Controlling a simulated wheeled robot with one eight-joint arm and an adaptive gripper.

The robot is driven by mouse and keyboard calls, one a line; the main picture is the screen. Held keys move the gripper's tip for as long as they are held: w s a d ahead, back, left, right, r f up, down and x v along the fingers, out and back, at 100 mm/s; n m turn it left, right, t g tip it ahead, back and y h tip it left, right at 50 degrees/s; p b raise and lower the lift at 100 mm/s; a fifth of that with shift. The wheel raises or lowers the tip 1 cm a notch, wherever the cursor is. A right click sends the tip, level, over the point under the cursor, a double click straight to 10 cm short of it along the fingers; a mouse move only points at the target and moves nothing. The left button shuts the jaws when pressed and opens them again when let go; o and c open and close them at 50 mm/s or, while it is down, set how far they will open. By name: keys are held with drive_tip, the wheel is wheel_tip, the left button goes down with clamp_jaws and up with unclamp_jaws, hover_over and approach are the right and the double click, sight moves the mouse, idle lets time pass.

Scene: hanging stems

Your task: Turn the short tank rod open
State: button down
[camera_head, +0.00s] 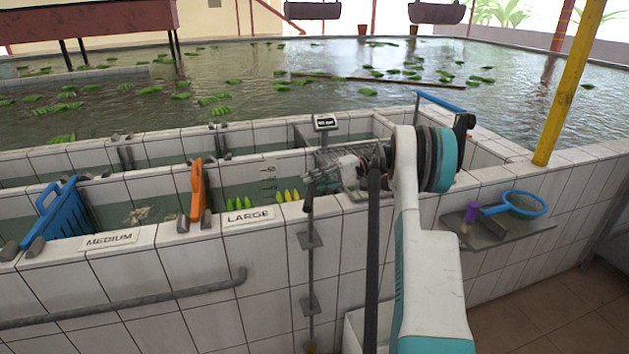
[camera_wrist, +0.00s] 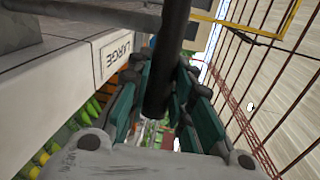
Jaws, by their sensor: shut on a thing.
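The short tank rod (camera_head: 310,262) stands upright against the white tiled tank wall, running through grey brackets. My gripper (camera_head: 314,180) is at its upper end, at the height of the tank's rim. In the wrist view a dark rod (camera_wrist: 172,45) passes between the teal fingers of my gripper (camera_wrist: 163,85), which is shut on it. The fingers and wrist parts hide some of the rod's top, and I cannot tell how far it is turned.
A dark upright pole (camera_head: 372,270) stands beside my arm. A shelf (camera_head: 495,236) with a blue net (camera_head: 524,204) is at right.

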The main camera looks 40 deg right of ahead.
idle(0.4)
drive_tip(key=c, duration=1.4)
unclamp_jaws()
